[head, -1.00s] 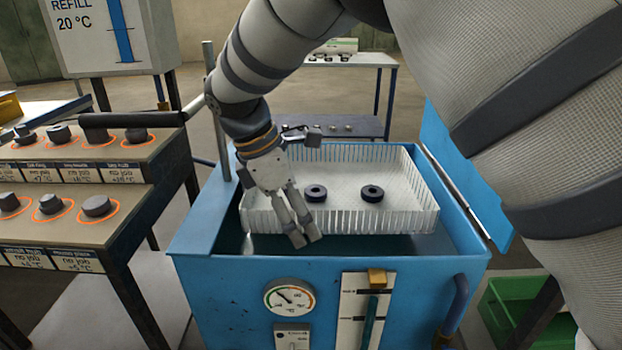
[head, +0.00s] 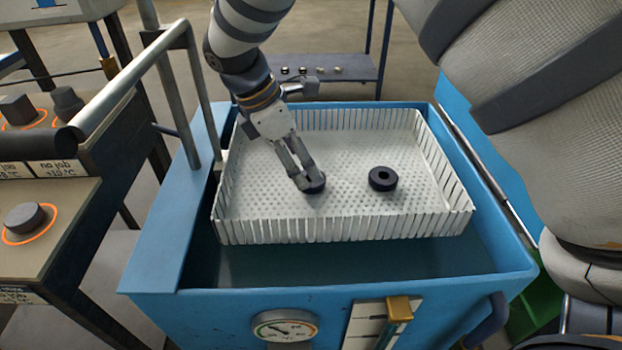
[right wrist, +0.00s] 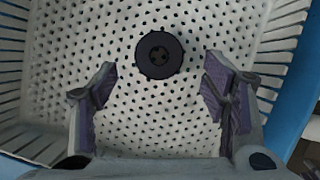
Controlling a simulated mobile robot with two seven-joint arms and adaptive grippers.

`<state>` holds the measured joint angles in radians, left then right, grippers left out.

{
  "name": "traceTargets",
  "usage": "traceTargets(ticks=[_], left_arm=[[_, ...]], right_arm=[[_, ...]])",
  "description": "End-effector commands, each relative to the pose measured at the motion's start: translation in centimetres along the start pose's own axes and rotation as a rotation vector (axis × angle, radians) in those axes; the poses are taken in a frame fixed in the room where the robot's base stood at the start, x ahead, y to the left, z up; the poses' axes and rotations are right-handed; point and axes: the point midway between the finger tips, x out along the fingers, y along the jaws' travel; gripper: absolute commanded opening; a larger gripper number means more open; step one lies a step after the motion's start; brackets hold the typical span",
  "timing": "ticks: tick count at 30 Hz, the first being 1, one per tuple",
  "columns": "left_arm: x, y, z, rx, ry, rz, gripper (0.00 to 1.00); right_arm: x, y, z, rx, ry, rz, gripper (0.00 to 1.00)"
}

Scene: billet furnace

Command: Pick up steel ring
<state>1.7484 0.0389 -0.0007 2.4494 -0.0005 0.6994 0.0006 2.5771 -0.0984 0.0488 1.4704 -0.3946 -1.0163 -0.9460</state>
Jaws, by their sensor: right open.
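Two dark steel rings lie flat in a white perforated basket (head: 345,215). The left ring (head: 316,186) is partly hidden by my right gripper in the head view. The right ring (head: 382,179) lies clear of it. My right gripper (head: 306,180) is open and empty and points down over the left ring. In the right wrist view one dark ring (right wrist: 159,55) lies on the basket floor, ahead of and between the open fingers (right wrist: 160,88), not touching them. My left gripper is not in view.
The basket sits in a blue tank (head: 240,305) with a dial gauge (head: 285,327) on its front. A metal rail (head: 125,80) and a bench with dark billets (head: 25,218) stand at left. A low shelf (head: 330,88) with small parts stands behind.

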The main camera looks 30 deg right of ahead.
Motion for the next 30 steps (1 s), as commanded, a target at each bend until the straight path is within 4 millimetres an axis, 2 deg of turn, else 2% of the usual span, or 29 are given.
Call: traceTargets(ticks=[6, 14, 23, 30], left_arm=[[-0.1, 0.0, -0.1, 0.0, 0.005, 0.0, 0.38], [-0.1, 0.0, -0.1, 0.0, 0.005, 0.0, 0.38], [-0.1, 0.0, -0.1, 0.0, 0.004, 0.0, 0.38], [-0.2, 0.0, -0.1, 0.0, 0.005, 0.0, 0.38]], right_arm=[[4.0, -0.1, 0.4, 0.0, -0.002, -0.003, 0.68], [4.6, 0.0, 0.4, 0.0, 0.0, 0.001, 0.68], [4.5, 0.0, 0.4, 0.0, -0.001, 0.001, 0.02], [4.4, 0.1, 0.4, 0.001, -0.001, 0.002, 0.02]])
